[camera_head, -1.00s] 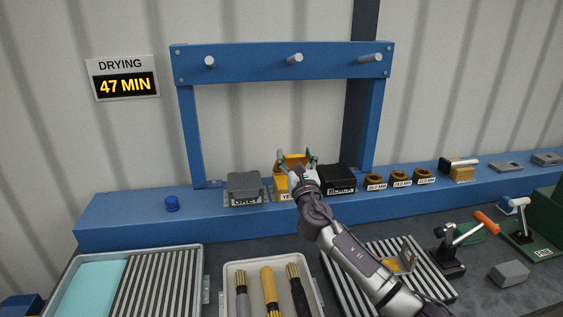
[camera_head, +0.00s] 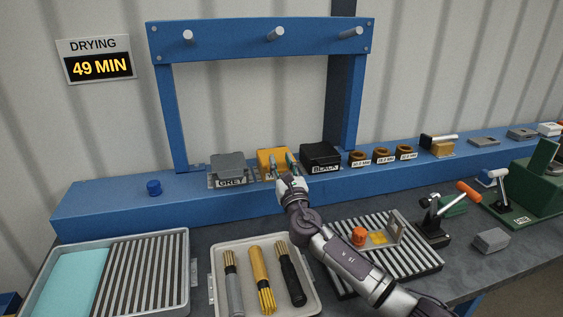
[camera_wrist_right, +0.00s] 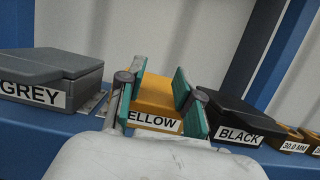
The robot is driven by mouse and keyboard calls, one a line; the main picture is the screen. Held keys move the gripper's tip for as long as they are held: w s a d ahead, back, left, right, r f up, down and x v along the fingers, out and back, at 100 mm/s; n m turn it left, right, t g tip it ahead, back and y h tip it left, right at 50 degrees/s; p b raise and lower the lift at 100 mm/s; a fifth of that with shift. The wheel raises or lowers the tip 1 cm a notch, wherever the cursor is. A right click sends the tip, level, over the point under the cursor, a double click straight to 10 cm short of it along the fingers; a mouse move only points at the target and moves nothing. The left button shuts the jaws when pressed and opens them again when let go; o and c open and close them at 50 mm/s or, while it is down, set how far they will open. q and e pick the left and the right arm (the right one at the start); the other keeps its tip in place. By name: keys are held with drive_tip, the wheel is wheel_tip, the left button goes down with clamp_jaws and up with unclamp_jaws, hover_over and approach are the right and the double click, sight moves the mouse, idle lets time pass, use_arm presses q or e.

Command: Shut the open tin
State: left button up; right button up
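The yellow tin (camera_head: 272,156) stands on the blue shelf between the grey tin (camera_head: 228,165) and the black tin (camera_head: 320,155). Its lid looks down, level with its neighbours; the grey and black tins look shut too. My right gripper (camera_head: 283,168) is in front of the yellow tin. In the right wrist view, its teal-padded fingers (camera_wrist_right: 160,92) are apart, with the yellow tin (camera_wrist_right: 156,100) showing between them and no object clearly gripped. The fingers hide the tin's sides, so contact cannot be told. My left gripper is not in view.
The blue rack (camera_head: 260,38) with pegs rises behind the tins. A brush tray (camera_head: 218,298) and ribbed tray (camera_head: 425,268) lie below; my right arm crosses the ribbed one.

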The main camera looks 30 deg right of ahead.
drive_tip(key=o, duration=1.1)
drive_tip(key=shift+r, duration=0.1)
drive_tip(key=shift+c, duration=0.2)
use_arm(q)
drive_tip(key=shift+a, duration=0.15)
use_arm(e)
drive_tip(key=v, duration=1.2)
